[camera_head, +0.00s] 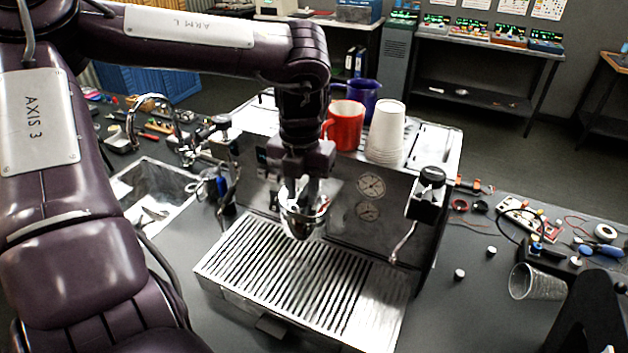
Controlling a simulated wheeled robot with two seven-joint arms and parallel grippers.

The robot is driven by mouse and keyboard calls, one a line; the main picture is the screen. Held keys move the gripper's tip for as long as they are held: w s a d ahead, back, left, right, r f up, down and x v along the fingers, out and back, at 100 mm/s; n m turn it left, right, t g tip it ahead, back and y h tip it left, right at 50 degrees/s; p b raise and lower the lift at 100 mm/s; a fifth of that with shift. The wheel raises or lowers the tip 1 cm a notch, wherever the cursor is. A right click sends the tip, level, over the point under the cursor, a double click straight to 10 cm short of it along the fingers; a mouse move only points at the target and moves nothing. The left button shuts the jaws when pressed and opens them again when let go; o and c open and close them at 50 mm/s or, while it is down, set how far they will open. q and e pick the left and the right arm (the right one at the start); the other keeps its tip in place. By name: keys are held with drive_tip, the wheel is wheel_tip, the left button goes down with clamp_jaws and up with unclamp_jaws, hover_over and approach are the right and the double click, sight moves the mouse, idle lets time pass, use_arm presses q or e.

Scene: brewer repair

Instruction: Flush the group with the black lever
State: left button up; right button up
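The espresso machine (335,205) stands on the workbench, with a slatted drip tray (290,280) in front. My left gripper (303,192) points down at the front of the machine, over the group. A shiny metal rounded part (302,224) shows just below its fingertips. The gripper covers most of the group, and whether its fingers are closed on anything is unclear. No black lever can be made out at the group; my gripper may hide it. A black knob (431,178) sits at the machine's right front, above a thin metal wand (402,243). My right gripper is out of view.
A red mug (345,126), a blue pitcher (366,92) and stacked white cups (385,134) stand on the machine. A sink (150,190) with a tap is at left. A clear cup (537,283) lies tipped at right, near loose tools and parts.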

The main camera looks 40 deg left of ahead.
use_arm(q)
drive_tip(key=shift+s+a+m, duration=0.2)
drive_tip(key=shift+a+m, duration=0.35)
drive_tip(key=shift+m, duration=0.25)
drive_tip(key=shift+s+a+m, duration=0.15)
drive_tip(key=shift+a+m, duration=0.35)
drive_tip(key=shift+m, duration=0.3)
drive_tip(key=shift+a+m, duration=1)
drive_tip(key=shift+m, duration=0.5)
idle(0.3)
drive_tip(key=shift+d+n, duration=0.55)
drive_tip(key=shift+n, duration=0.25)
drive_tip(key=d+n, duration=0.2)
drive_tip(key=n, duration=0.1)
drive_tip(key=shift+d, duration=0.1)
drive_tip(key=shift+w+d+n, duration=0.4)
drive_tip(key=shift+d+n, duration=0.3)
drive_tip(key=shift+n, duration=0.4)
drive_tip(key=shift+w+d+n, duration=0.35)
drive_tip(key=shift+d+n, duration=0.3)
drive_tip(key=shift+n, duration=0.45)
drive_tip(key=o, duration=0.4)
